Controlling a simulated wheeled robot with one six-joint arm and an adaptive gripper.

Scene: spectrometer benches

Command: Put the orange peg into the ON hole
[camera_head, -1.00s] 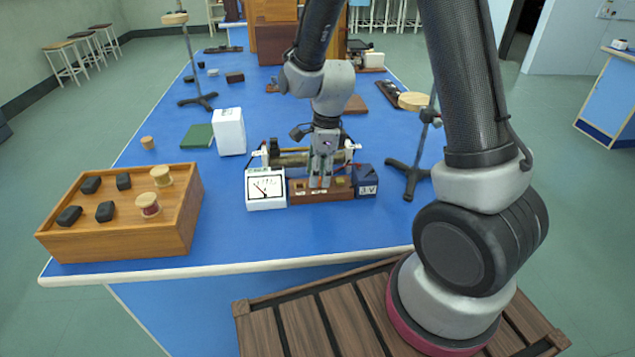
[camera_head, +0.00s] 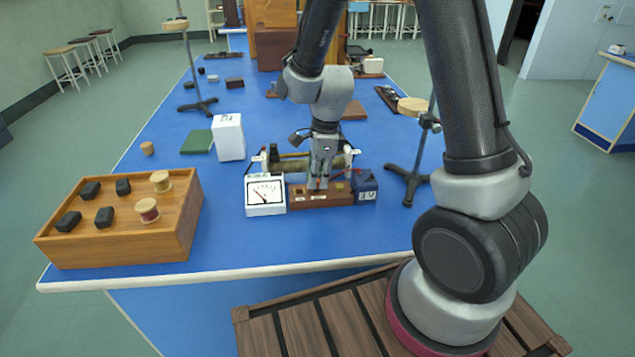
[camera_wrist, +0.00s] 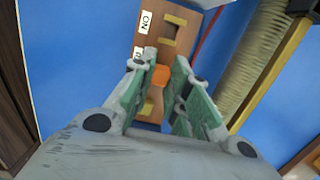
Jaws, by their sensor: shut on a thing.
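My gripper (camera_wrist: 160,75) is shut on the orange peg (camera_wrist: 161,77), which shows between the green-padded fingertips in the wrist view. The brown wooden switch board (camera_wrist: 150,55) lies below. Its ON label (camera_wrist: 146,22) is beside a dark square hole (camera_wrist: 169,33) edged with brass, further up the picture than the peg. A second label is partly hidden by the left finger.
A white meter (camera_head: 265,195) stands at the board's left and a dark blue box (camera_head: 365,185) at its right. A coil on a rack (camera_head: 285,163) is close behind. A stand (camera_head: 408,178) rises to the right. The blue bench front is clear.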

